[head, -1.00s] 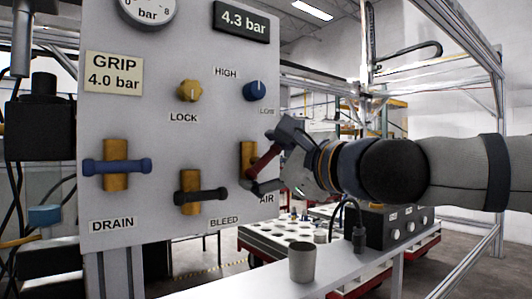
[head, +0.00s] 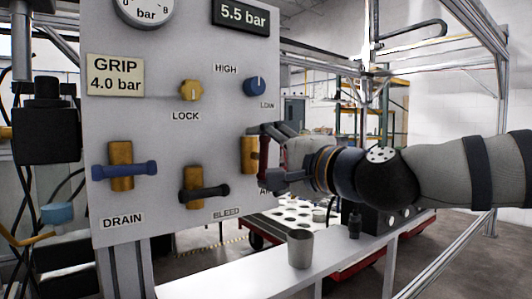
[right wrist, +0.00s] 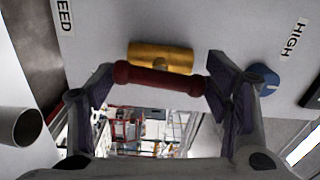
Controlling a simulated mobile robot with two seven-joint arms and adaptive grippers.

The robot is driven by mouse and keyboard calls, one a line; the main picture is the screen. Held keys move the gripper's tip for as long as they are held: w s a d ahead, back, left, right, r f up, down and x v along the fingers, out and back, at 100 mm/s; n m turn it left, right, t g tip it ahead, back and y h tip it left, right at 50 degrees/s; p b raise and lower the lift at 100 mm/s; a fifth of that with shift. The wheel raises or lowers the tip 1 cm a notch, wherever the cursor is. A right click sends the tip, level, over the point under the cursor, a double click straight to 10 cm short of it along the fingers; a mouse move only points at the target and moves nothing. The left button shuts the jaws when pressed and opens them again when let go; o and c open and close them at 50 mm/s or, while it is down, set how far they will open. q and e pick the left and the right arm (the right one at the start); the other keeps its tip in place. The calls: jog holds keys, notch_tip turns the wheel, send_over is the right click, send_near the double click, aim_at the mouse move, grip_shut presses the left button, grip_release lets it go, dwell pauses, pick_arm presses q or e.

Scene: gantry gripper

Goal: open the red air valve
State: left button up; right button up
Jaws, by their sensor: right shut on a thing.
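The red air valve handle (head: 264,152) is on the right edge of the grey panel, in front of its brass body (head: 248,155). It stands about upright, in line with the body. In the right wrist view the red handle (right wrist: 158,79) lies nearly parallel to the brass body (right wrist: 161,57). My right gripper (head: 272,158) is shut on the handle, with one finger at each end; its fingers also show in the right wrist view (right wrist: 160,86). The AIR label is mostly hidden behind the gripper. My left gripper is not in view.
The panel (head: 215,150) also bears a blue DRAIN handle (head: 124,170), a black BLEED handle (head: 204,194), a yellow LOCK knob (head: 191,90) and a blue knob (head: 255,86). The display (head: 243,16) reads 5.5 bar. A grey cup (head: 300,249) stands on the ledge below.

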jog(key=shift+n, duration=0.5)
jog(key=o, duration=0.8)
jog(key=shift+o, duration=0.2)
jog(key=shift+s, duration=0.1)
jog(key=v, duration=1.2)
